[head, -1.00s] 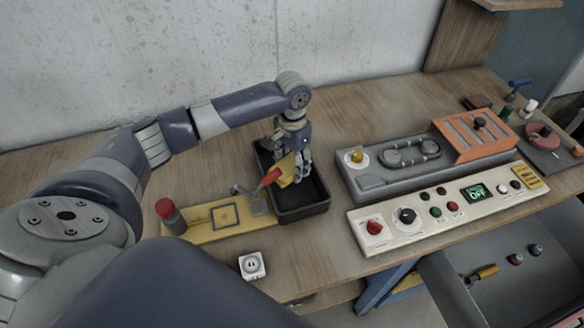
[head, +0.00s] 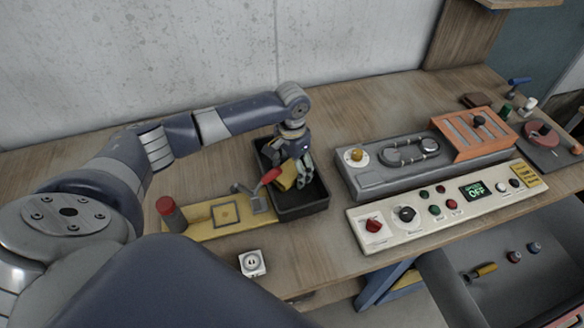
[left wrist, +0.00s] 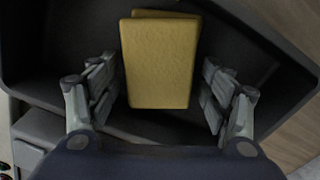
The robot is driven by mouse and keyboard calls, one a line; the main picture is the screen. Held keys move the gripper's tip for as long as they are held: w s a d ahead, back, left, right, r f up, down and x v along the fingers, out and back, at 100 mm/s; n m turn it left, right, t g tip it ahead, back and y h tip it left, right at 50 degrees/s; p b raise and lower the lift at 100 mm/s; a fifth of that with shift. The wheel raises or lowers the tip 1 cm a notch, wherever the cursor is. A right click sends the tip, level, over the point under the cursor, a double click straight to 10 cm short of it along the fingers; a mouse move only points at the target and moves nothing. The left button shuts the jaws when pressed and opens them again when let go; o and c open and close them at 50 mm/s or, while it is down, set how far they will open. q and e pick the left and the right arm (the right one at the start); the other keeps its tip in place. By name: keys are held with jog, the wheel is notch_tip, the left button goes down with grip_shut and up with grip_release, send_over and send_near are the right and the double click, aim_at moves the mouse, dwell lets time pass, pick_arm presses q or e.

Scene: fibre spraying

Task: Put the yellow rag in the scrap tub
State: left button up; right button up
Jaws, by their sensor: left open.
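The yellow rag (left wrist: 160,62) is a folded yellow block inside the dark scrap tub (head: 302,210). It also shows in the head view (head: 286,176), partly hidden by my gripper and by a red handle in front. My left gripper (head: 296,180) is over and inside the tub. In the left wrist view its fingers (left wrist: 160,95) stand open on either side of the rag, with a gap on both sides. The tub's dark floor and walls show around the rag. My right gripper is in neither view.
A yellow plate with a red-handled clamp (head: 226,212) stands left of the tub, with a red-topped post (head: 168,212). A white socket block (head: 252,263) lies in front. A control panel (head: 448,205) and grey machine (head: 400,165) stand to the right. An open drawer (head: 510,270) is at lower right.

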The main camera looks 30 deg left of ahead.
aim_at(292, 168)
pick_arm(q)
notch_tip(292, 168, up, 12)
jog(key=b, duration=0.1)
jog(key=shift+r+b, duration=0.15)
jog(key=shift+b, duration=0.25)
dwell(0.4)
